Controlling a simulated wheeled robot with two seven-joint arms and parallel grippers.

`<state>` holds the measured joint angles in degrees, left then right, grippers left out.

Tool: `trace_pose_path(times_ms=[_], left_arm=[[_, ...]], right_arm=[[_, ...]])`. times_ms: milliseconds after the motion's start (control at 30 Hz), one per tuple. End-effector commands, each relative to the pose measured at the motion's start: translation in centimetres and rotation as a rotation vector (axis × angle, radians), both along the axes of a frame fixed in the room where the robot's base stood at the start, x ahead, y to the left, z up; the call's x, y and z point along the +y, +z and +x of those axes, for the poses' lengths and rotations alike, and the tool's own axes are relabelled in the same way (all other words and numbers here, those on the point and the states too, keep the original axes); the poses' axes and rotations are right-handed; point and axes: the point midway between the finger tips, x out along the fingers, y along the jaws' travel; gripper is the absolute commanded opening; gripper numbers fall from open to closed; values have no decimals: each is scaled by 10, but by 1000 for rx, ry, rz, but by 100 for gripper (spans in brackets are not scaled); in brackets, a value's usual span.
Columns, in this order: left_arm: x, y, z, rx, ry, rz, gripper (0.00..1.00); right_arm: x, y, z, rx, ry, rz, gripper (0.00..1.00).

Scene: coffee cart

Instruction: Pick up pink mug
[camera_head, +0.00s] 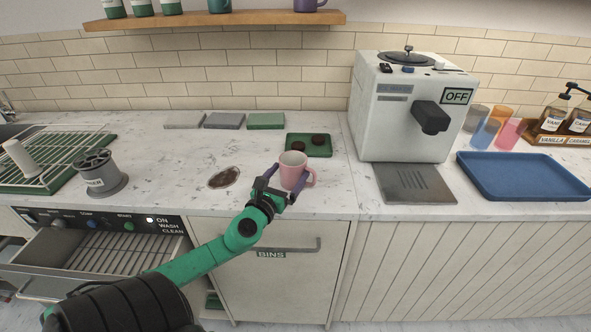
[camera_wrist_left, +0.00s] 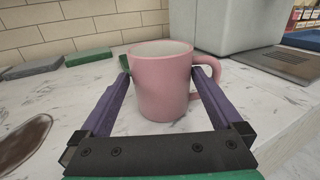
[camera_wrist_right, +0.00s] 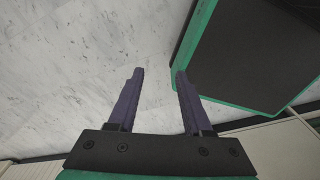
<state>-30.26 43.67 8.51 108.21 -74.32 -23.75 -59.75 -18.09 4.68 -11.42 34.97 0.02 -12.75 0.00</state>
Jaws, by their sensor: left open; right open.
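The pink mug (camera_head: 292,171) stands upright on the white marbled counter, near its front edge, with its handle to the right. It also shows large in the left wrist view (camera_wrist_left: 160,85). My left gripper (camera_head: 283,179) is open, with its purple fingers on either side of the mug's body. In the left wrist view the left finger comes close to the mug's left side and the right finger lies between the body and handle side; I cannot tell whether they touch. My right gripper (camera_wrist_right: 158,75) is open and empty in the right wrist view; it does not show in the head view.
A green tray (camera_head: 290,149) with dark round items lies behind the mug. A brown spill (camera_head: 224,177) is to its left. The white coffee machine (camera_head: 400,110) and blue tray (camera_head: 525,178) are to the right. An open dishwasher drawer (camera_head: 100,250) is below left.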

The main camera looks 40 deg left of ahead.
Motion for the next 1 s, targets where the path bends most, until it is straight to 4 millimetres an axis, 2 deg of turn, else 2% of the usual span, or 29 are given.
trace_pose_path(times_ms=[200, 400, 633, 667, 800, 867, 1000], left_arm=[[6, 1, 26, -2, 2, 0, 100], [13, -2, 54, -1, 1, -1, 100], [13, -4, 56, 2, 0, -1, 100], [13, -4, 56, 2, 0, -1, 92], [13, -3, 56, 1, 0, -1, 39], [13, -3, 56, 0, 0, -2, 17], [13, -2, 56, -1, 1, -2, 17]], right_arm=[[7, 7, 21, -35, 2, 11, 50], [7, 9, 21, -36, 2, 11, 50], [6, 8, 20, -33, 2, 9, 50], [5, 8, 19, -32, 2, 8, 50], [3, 8, 16, -27, 1, 5, 50], [2, 8, 16, -26, 1, 4, 50], [1, 9, 16, -26, 0, 3, 50]])
